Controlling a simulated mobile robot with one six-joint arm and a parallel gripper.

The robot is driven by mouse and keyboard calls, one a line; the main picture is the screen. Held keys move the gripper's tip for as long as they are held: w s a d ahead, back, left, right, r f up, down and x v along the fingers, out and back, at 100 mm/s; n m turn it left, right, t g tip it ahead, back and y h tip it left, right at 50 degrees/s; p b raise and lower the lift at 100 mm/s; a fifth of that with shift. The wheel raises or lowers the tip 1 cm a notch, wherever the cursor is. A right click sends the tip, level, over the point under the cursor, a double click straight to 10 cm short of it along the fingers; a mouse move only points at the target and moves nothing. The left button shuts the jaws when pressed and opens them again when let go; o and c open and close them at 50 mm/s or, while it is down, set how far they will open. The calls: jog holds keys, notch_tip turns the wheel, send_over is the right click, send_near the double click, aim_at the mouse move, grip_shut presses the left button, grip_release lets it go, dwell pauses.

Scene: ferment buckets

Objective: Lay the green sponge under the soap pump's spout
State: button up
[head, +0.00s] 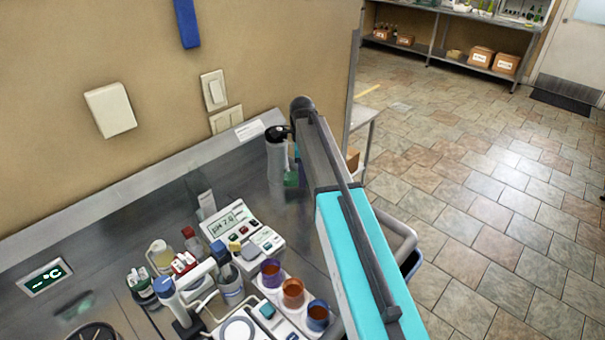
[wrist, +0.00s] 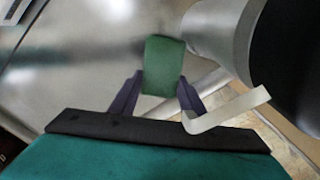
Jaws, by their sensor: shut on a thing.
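The green sponge (wrist: 164,58) is between the two purple fingers of my gripper (wrist: 161,82) in the wrist view, and the gripper is shut on it. In the head view the sponge (head: 291,180) shows as a small green patch low beside the soap pump. The soap pump (head: 277,160) is a grey bottle with a black top, upright near the wall. In the wrist view its grey body (wrist: 222,38) and black top stand right of the sponge. Whether the sponge touches the counter, I cannot tell. My arm hides the gripper in the head view.
The steel counter (head: 165,193) carries a pH meter (head: 230,222), several bottles and three coloured cups (head: 292,292) left of my arm. A pale bent bar (wrist: 230,110) crosses close to the right finger in the wrist view. Open tiled floor lies to the right.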

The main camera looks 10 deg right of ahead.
jog(key=o, duration=1)
notch_tip(320, 180, up, 13)
jog(key=p, duration=0.7)
dwell(0.4)
